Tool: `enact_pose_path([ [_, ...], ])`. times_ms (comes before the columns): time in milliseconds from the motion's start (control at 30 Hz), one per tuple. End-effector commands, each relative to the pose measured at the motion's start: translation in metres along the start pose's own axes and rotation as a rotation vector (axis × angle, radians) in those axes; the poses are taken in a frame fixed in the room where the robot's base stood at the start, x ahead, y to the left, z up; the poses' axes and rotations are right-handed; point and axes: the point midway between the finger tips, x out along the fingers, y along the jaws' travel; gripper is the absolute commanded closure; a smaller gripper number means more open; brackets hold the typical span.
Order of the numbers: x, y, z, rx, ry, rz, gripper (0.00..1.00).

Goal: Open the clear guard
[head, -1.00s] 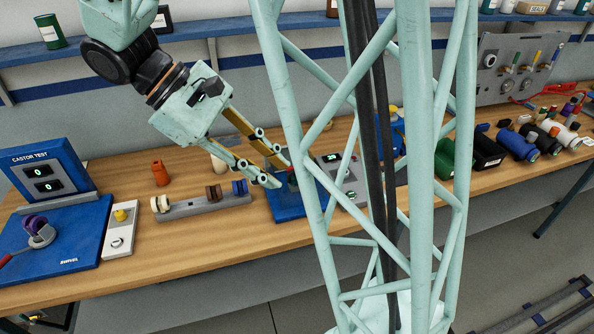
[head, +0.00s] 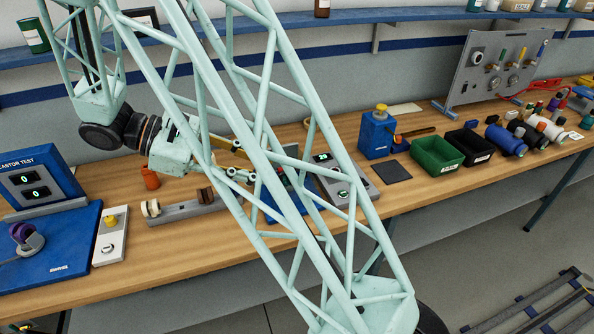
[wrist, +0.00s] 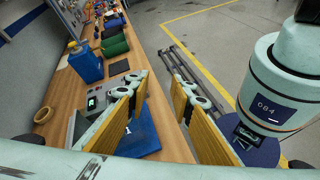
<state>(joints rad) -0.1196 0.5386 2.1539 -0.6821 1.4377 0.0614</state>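I cannot make out the clear guard in either view. A blue base plate (head: 268,207) lies mid-bench beside a grey control box (head: 362,185) with a green display; my lattice frame covers much of both. The blue plate (wrist: 142,135) and the control box (wrist: 88,112) also show in the wrist view. My gripper (head: 250,163) is above the bench near this plate, partly behind the lattice. In the wrist view my gripper (wrist: 157,78) has its two yellow-padded fingers apart with nothing between them.
At the left stand a blue castor test unit (head: 38,180) and a castor on a blue plate (head: 60,255). A grey roller holder (head: 185,210) lies left of the gripper. A blue dispenser (head: 377,135), green bin (head: 437,155) and black bin (head: 470,146) stand to the right.

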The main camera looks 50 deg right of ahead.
Motion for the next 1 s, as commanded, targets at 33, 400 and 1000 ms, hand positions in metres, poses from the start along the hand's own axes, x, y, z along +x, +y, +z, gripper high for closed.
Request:
enact_pose_path([
  [33, 0.001, 0.002, -0.006, -0.010, -0.016, 0.011, 0.79],
  [400, 0.006, 0.016, -0.043, -0.071, -0.128, 0.098, 0.79],
  [1000, 0.017, 0.033, -0.109, -0.171, -0.300, 0.248, 0.79],
])
